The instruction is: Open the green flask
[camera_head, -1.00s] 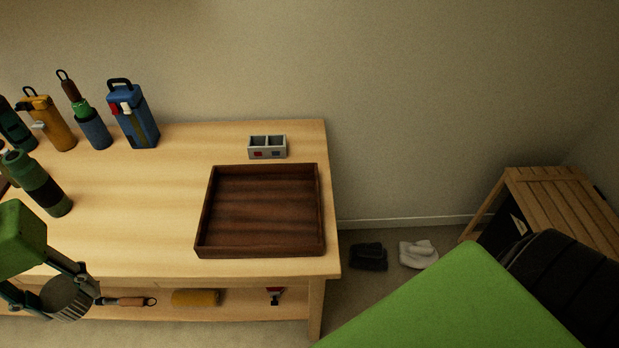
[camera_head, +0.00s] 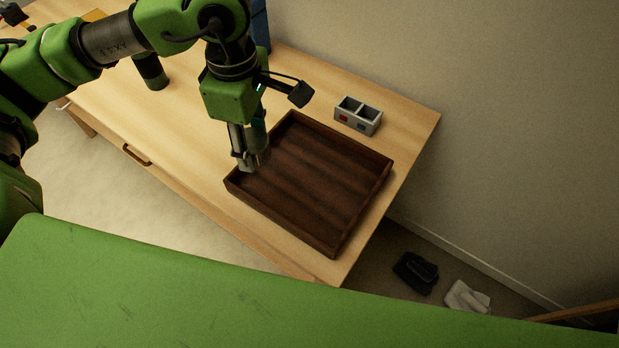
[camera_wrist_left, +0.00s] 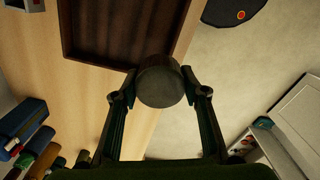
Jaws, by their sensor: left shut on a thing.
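My left gripper (camera_head: 248,152) is shut on a round, grey, lid-like piece (camera_head: 254,160). It holds this piece above the left corner of the dark wooden tray (camera_head: 280,226). In the left wrist view the piece (camera_wrist_left: 160,82) shows as a dark short cylinder between the two fingertips (camera_wrist_left: 160,95). A dark green flask (camera_head: 152,72) stands on the table behind my left arm. Its top is hidden by the arm, so I cannot tell whether it has a lid. My right gripper is not in view.
The tray is empty inside. A small grey two-compartment box (camera_head: 358,116) stands behind it on the wooden table (camera_head: 195,135). A blue bottle (camera_head: 261,28) is partly hidden by my arm. Black (camera_head: 415,272) and white (camera_head: 466,297) items lie on the floor at right.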

